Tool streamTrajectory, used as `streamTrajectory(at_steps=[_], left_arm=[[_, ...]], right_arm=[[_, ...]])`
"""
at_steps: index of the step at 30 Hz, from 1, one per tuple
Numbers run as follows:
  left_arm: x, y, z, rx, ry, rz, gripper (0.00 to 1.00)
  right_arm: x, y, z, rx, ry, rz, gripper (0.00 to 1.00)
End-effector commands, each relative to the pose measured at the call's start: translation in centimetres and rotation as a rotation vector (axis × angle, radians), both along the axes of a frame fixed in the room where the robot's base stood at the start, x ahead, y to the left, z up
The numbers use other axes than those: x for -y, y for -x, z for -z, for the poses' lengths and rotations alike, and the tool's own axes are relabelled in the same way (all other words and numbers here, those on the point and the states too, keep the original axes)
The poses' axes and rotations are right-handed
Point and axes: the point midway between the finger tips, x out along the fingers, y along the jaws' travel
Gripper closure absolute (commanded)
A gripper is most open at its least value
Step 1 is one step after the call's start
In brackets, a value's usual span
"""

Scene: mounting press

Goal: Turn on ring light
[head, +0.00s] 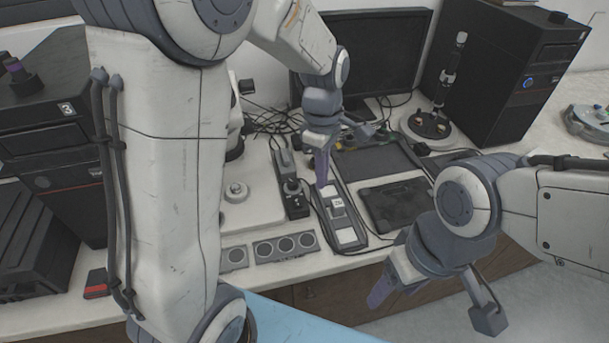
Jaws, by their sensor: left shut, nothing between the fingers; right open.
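No ring light can be made out for certain; the area behind my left arm is hidden. A white stand base with a round stage (237,192) shows beside that arm. Just right of it is a narrow dark control box with a round knob (292,186). My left gripper (322,180) is shut and empty, pointing down over the far end of a long dark strip with white panels (347,236). I cannot tell whether its tip touches the strip. My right gripper (392,288) is open and empty, in front of the table's front edge.
A dark tablet (396,203) lies right of the strip. A monitor (368,55), cables and a black computer tower (510,75) stand behind. Several round-dial modules (285,246) line the front edge. Black machines (40,130) stand at left.

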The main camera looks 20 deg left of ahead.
Motion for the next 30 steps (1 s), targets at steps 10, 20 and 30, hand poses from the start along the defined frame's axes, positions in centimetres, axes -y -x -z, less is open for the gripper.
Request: streamTrajectory(at_steps=[10, 20, 30], left_arm=[[-7.7, -5.4, 0.5, -0.077, -0.051, -0.755, 1.00], [-7.9, -5.6, 0.7, -0.079, -0.054, -0.790, 1.00], [-7.6, -5.1, 4.0, -0.086, -0.056, -0.787, 1.00]], right_arm=[[0.0, 0.0, -2.5, 0.000, 0.000, 0.000, 0.35], [0.0, 0.0, -2.5, 0.000, 0.000, 0.000, 0.35], [0.0, 0.0, -3.1, 0.000, 0.000, 0.000, 0.35]])
